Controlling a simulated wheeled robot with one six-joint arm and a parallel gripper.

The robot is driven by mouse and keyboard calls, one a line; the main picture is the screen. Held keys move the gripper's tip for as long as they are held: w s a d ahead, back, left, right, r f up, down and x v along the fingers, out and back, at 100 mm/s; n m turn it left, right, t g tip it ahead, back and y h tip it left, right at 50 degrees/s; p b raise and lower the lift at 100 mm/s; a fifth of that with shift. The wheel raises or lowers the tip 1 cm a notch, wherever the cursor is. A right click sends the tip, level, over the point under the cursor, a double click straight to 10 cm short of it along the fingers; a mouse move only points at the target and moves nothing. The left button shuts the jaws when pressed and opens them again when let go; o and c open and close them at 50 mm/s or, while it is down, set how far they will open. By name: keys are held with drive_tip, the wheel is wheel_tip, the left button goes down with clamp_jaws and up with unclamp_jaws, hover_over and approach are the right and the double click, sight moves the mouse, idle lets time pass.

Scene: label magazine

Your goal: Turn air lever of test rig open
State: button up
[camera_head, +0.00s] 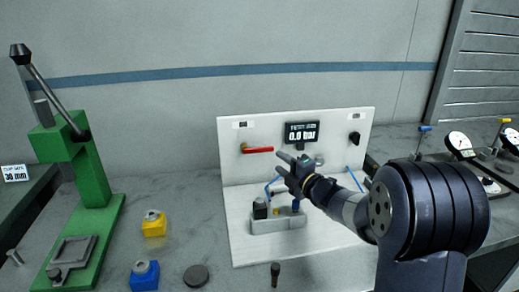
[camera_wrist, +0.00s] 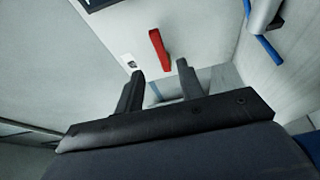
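The white test rig (camera_head: 345,130) has an upright back panel and a base plate. The red air lever (camera_head: 258,150) lies about horizontal on the left part of the panel, below a small label. A display (camera_head: 302,132) on the panel reads 0.0 bar. My gripper (camera_head: 283,164) is in front of the panel, to the right of and a little below the lever. In the wrist view the red lever (camera_wrist: 160,50) appears just beyond my open fingers (camera_wrist: 160,68), apart from them. Nothing is between the fingers.
A grey block with fittings (camera_head: 278,224) and blue hoses stands on the base plate below my gripper. A black knob (camera_head: 354,138) is on the panel's right. A green press (camera_head: 90,180) and yellow (camera_head: 154,224) and blue (camera_head: 144,275) blocks stand left. Gauges (camera_head: 460,143) stand right.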

sight(264, 151)
drive_tip(key=p+x, duration=0.1)
drive_tip(key=x, duration=0.9)
drive_tip(key=shift+w+p, duration=0.15)
drive_tip(key=shift+p, duration=0.25)
clamp_jaws()
